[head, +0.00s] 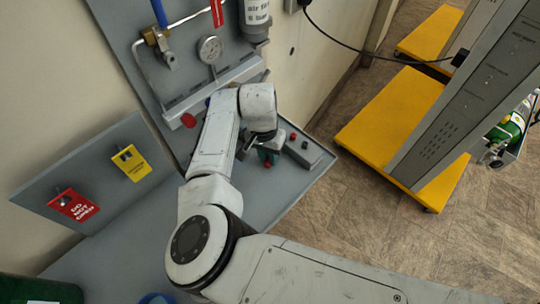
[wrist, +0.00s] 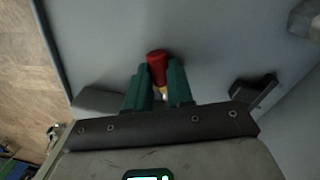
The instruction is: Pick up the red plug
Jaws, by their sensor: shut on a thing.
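The red plug (wrist: 157,62) is a short red cylinder with a brass-coloured end, seen in the wrist view. My gripper (wrist: 157,84) has two green fingers, one on each side of the plug, and is shut on it. The plug's red end sticks out past the fingertips over a grey surface. I cannot tell whether it touches that surface. In the head view my gripper (head: 267,157) is low over the right part of the grey bench (head: 255,205), and my arm hides much of it. The plug is hard to make out there.
A grey box with buttons (head: 304,149) stands just right of my gripper. A grey panel with a gauge (head: 210,49) and a red knob (head: 188,120) rises behind. Red (head: 74,205) and yellow tags (head: 131,162) hang at left. A yellow wheeled base (head: 390,115) stands on the floor.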

